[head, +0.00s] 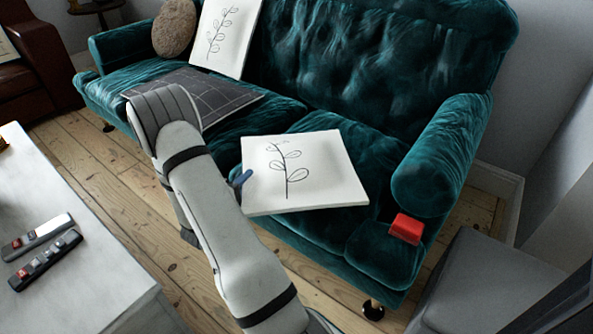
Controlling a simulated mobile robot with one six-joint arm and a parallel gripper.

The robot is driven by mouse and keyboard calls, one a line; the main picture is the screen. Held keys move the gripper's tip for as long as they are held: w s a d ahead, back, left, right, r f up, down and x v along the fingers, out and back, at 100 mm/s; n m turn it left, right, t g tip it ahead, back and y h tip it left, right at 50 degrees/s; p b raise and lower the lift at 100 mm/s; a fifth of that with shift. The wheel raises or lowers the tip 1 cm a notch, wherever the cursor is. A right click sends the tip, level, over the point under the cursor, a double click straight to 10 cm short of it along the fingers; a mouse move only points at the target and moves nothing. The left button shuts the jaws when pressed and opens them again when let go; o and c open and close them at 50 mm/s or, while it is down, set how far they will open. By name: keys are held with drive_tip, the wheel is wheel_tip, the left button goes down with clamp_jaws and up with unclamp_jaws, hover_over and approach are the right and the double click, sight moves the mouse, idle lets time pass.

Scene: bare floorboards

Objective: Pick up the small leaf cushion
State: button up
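Two white cushions with black leaf-sprig drawings are on the teal velvet sofa (330,60). One leaf cushion (325,178) lies flat on the seat, towards the right. The other leaf cushion (228,35) leans upright against the backrest at the left. I cannot tell from size alone which is the small one. My arm reaches up from the bottom of the head view. Of my gripper (242,179), only a blue fingertip shows, at the left edge of the flat cushion. It looks close to or touching that edge. The rest is hidden behind my arm, so its opening cannot be seen.
A round brown cushion (174,28) and a dark grid-patterned cloth (228,99) are on the sofa's left. A red block (406,229) sits by the right armrest. A white table (90,290) with remotes stands at left. Floorboards (110,180) between are clear.

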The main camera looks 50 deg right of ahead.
drive_tip(key=shift+c, duration=0.6)
clamp_jaws()
